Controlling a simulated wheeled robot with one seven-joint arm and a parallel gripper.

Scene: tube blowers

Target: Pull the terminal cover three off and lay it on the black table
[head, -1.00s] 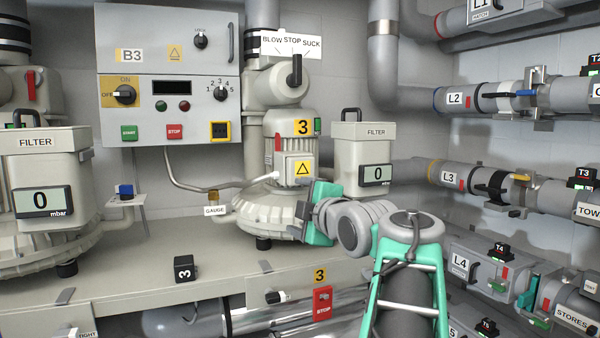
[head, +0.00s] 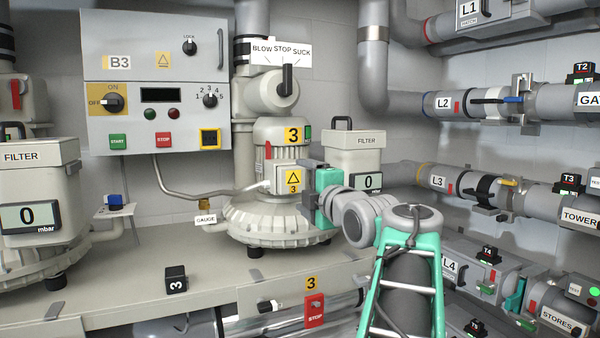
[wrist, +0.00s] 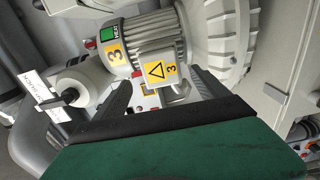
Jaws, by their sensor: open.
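Terminal cover three (head: 286,180) is a pale box with a yellow warning triangle and a 3. It sits on the side of the grey motor of blower 3 (head: 275,133). My gripper (head: 304,190) is open and stands just right of the cover in the head view. In the wrist view the cover (wrist: 157,72) shows ahead, between and beyond the two dark fingers (wrist: 160,83). The fingers hold nothing; I cannot tell whether one touches the cover. No black table can be made out in these views.
The filter box (head: 350,150) stands close behind and right of my gripper. A gauge pipe (head: 205,204) runs left of the motor. Pipes fill the right wall.

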